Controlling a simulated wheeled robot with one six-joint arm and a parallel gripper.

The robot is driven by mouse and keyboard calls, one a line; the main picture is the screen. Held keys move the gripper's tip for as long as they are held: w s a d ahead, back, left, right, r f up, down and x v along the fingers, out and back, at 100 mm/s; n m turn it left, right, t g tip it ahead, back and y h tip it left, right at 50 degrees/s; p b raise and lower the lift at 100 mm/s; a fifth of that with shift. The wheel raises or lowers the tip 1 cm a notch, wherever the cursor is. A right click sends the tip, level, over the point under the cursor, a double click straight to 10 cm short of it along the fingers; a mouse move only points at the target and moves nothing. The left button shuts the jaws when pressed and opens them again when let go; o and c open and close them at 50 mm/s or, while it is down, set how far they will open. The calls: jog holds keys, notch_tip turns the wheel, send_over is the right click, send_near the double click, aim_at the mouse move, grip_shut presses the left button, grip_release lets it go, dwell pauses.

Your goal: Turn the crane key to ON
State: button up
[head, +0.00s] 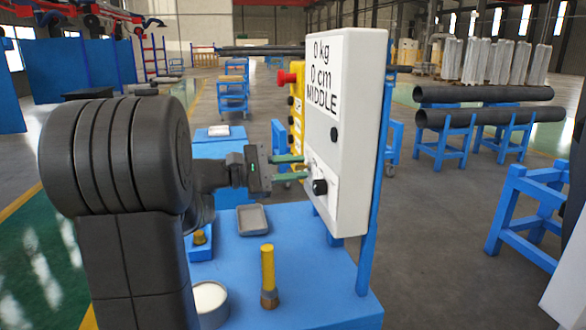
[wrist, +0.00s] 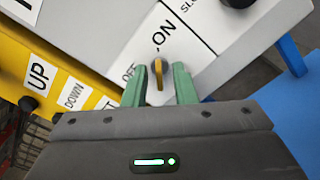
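The crane key (wrist: 158,75) is a small yellow key on a round grey switch, on a white label with OFF and ON, in the wrist view. It lies between the two green fingers of my gripper (wrist: 158,88), with gaps showing at both sides. My gripper is open around it; it also shows in the head view (head: 303,167), close to the front of the white control box (head: 352,130). Which label the key points to is hard to tell.
A black knob (head: 319,187) sits low on the box. A yellow panel with UP and DOWN labels (wrist: 58,83) is beside it. The blue table (head: 325,290) below holds a grey tray (head: 253,219), a yellow-handled tool (head: 268,270) and a white round container (head: 210,299).

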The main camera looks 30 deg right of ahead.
jog(key=shift+a, duration=0.1)
jog(key=v, duration=1.3)
jog(key=shift+a, duration=0.3)
jog(key=shift+w, duration=0.1)
jog(key=x, duration=1.3)
jog(key=shift+d, duration=0.4)
